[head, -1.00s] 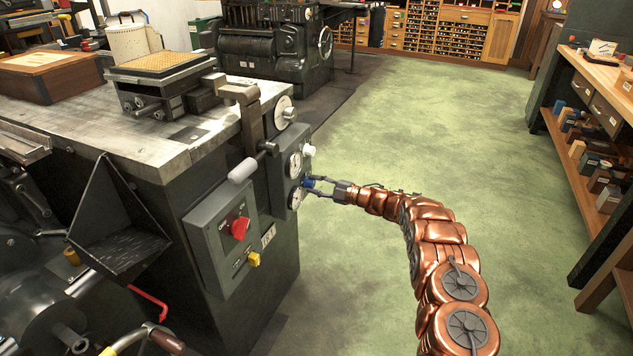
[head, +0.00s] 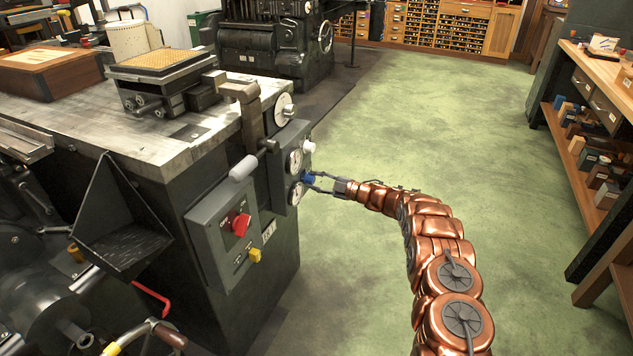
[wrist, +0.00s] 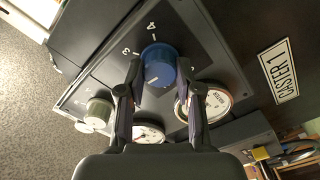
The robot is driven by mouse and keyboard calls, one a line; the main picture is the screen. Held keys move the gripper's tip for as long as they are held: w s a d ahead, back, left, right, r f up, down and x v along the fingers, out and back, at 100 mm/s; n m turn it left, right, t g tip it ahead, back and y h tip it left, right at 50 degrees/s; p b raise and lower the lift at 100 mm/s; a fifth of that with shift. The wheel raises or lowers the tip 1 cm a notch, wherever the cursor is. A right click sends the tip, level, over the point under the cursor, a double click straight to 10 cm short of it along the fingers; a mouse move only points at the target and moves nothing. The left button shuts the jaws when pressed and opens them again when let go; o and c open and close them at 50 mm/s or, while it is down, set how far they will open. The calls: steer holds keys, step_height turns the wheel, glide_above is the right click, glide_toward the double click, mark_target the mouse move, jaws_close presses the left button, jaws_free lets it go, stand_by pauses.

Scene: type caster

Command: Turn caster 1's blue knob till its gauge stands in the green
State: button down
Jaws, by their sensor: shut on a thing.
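The blue knob (wrist: 158,65) is on the dark control panel of the machine, whose plate (wrist: 279,70) reads CASTER 1. Numbers are printed around the knob, and it carries a pale mark. My gripper (wrist: 160,72) has one finger on each side of the knob and is shut on it. In the head view the knob (head: 308,177) shows at the tips of my gripper (head: 317,182). Two round white gauges sit by the knob: one (wrist: 214,101) is partly behind a finger, the other (wrist: 148,132) partly behind my gripper. Their needles and any green band are too small to tell.
A pale knob (wrist: 98,112) is on the same panel. Below the panel is a grey box with a red switch (head: 241,224) and a yellow knob (head: 254,255). A lever handle (head: 243,168) sticks out beside the panel. The green floor (head: 430,110) at right is open.

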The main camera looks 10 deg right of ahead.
steer(key=c, duration=0.8)
jaws_free()
steer(key=shift+o, duration=0.2)
steer(key=shift+d, duration=0.1)
steer(key=v, duration=1.2)
